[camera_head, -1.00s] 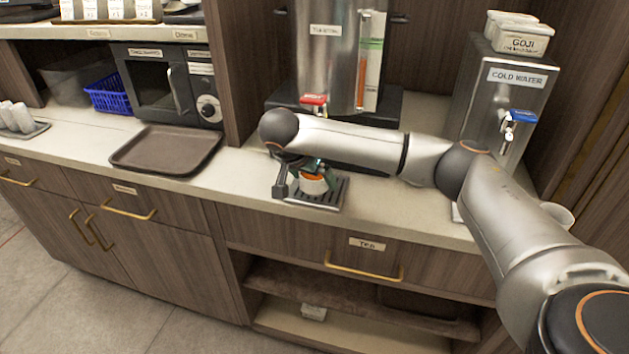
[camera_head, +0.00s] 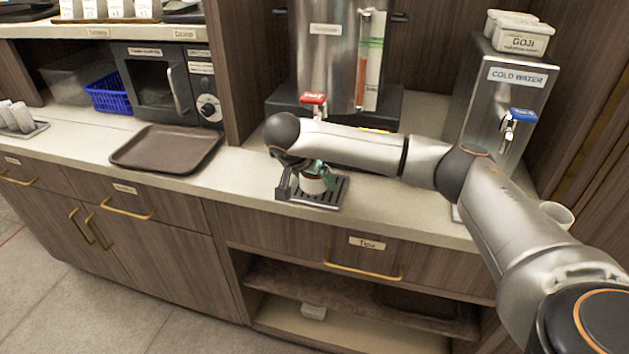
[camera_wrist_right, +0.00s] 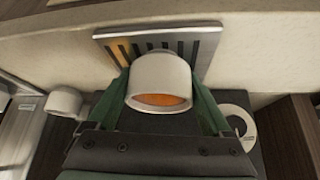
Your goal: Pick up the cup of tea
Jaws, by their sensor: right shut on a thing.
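The cup of tea (camera_head: 312,184) is white with orange-brown tea in it. It is at the drip tray (camera_head: 330,198) below the red-handled tap of the tea urn. In the right wrist view the cup (camera_wrist_right: 160,72) is between the two green fingers of my right gripper (camera_wrist_right: 160,90), one on each side. The right gripper (camera_head: 316,177) is shut on the cup in the head view, where my arm partly covers it. I cannot tell whether the cup's base touches the tray. My left gripper is not in view.
The tea urn (camera_head: 326,60) stands behind my right arm. A cold water dispenser (camera_head: 500,100) is to the right, with a white cup (camera_head: 557,213) near it. A brown tray (camera_head: 167,150) lies on the counter at left, before the microwave (camera_head: 160,85).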

